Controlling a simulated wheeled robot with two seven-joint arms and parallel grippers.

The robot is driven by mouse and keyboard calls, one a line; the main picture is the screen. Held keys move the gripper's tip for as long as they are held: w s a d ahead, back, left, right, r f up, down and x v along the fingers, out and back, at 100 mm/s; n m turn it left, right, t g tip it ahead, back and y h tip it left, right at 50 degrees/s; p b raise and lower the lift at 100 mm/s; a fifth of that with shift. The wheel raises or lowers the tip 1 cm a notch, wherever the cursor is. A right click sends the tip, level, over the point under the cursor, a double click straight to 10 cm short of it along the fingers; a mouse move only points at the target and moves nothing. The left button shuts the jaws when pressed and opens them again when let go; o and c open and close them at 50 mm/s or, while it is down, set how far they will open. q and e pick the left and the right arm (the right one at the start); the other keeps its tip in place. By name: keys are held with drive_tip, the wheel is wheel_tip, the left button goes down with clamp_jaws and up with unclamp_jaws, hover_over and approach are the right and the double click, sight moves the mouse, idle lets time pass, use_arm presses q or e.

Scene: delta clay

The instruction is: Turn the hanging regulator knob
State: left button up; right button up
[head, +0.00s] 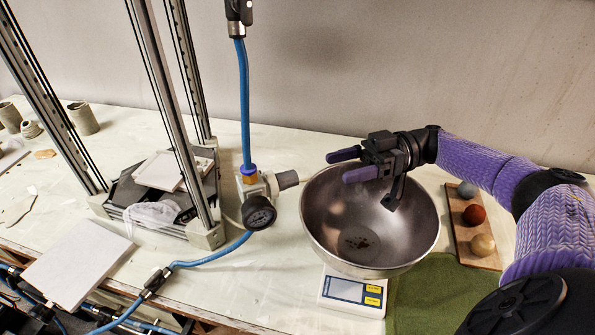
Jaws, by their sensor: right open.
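The regulator (252,186) hangs on a blue hose that comes down from a black fitting at the top of the head view. Its round dark gauge (259,213) faces me, and its grey knob (287,180) sticks out to the right. My right gripper (343,165) is to the right of the knob, over the metal bowl, with its two purple fingers pointing left. The fingers are apart, nothing is between them, and they do not touch the knob. My left gripper is not in view.
A metal bowl (422,222) sits on a white scale (340,290) under my right gripper. A metal frame (205,235) stands left of the regulator. A blue hose (215,254) runs from the regulator to the lower left. A wooden board with balls (462,228) and a green cloth (430,300) lie right.

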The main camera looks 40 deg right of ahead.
sight(297, 178)
drive_tip(key=x, duration=0.3)
drive_tip(key=p+x, duration=0.1)
drive_tip(key=x, duration=0.5)
drive_tip(key=shift+s+a+r+p, duration=0.2)
drive_tip(key=shift+s+p, duration=0.05)
drive_tip(key=shift+p, duration=0.05)
drive_tip(key=shift+c, duration=0.7)
clamp_jaws()
